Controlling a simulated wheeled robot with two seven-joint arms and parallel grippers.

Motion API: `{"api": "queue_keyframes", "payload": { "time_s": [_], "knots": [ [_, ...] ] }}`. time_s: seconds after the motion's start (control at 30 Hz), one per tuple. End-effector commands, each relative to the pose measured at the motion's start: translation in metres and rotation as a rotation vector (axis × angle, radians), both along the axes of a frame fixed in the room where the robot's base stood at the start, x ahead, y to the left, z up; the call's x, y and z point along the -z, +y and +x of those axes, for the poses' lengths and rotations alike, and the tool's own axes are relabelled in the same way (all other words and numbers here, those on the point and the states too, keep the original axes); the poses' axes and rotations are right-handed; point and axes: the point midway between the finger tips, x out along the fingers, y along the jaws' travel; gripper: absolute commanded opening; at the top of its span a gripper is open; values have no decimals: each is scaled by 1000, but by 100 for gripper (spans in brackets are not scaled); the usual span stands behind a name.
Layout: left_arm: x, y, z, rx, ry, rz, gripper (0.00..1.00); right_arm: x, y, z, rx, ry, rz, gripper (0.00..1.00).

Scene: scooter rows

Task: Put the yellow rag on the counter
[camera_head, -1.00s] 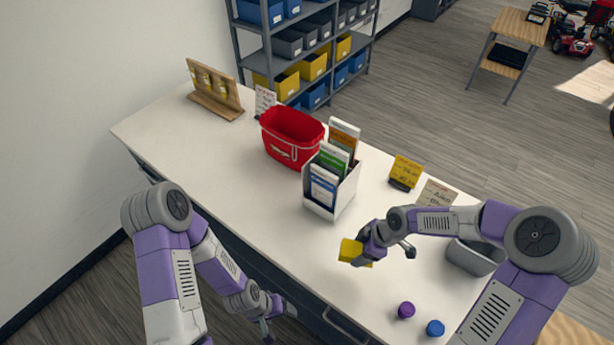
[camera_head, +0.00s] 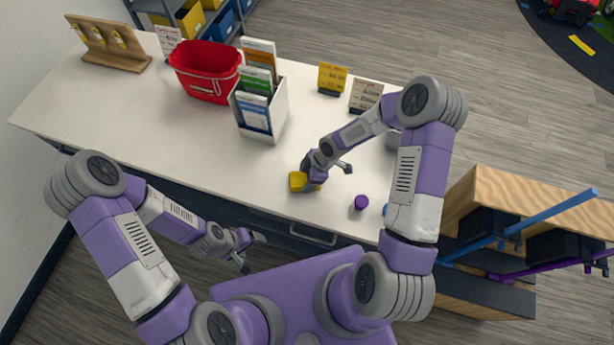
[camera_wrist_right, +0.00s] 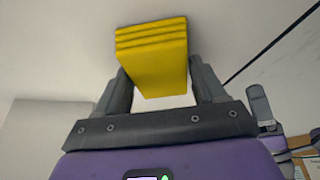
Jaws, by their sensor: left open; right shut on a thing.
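The yellow rag (camera_head: 297,182) is a folded block, over the front part of the white counter (camera_head: 190,135). My right gripper (camera_head: 305,181) is shut on it. In the right wrist view the folded rag (camera_wrist_right: 152,60) sits between the two dark fingers, its layers showing at the far end. I cannot tell whether the rag touches the counter top or hangs just above it. My left gripper (camera_head: 253,252) is open and empty, in front of the counter's front edge.
A purple round thing (camera_head: 361,202) and a partly hidden blue one are right of the rag. A brochure holder (camera_head: 262,117), red basket (camera_head: 207,72) and yellow sign (camera_head: 332,78) stand behind. A grey bin is mostly hidden by my right arm. Counter left of the rag is clear.

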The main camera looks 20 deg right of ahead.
Motion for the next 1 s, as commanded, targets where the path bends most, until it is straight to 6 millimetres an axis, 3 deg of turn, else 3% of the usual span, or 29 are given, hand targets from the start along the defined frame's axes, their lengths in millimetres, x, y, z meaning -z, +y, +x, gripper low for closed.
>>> {"api": "queue_keyframes", "payload": {
  "time_s": [0.07,0.1,0.27,0.67,1.0],
  "knots": [
    [0,0,0,0,0,0,77,2,-1,-1,3,5,-1,30],
    [0,0,0,0,0,0,77,2,-1,-1,3,5,-2,75],
    [1,0,0,0,0,0,77,2,-2,-1,2,6,-2,98],
    [0,0,0,0,0,0,77,-7,-5,-1,4,3,0,98],
    [-4,0,0,0,0,0,77,-71,-31,-6,8,0,-2,98]
  ]
}}
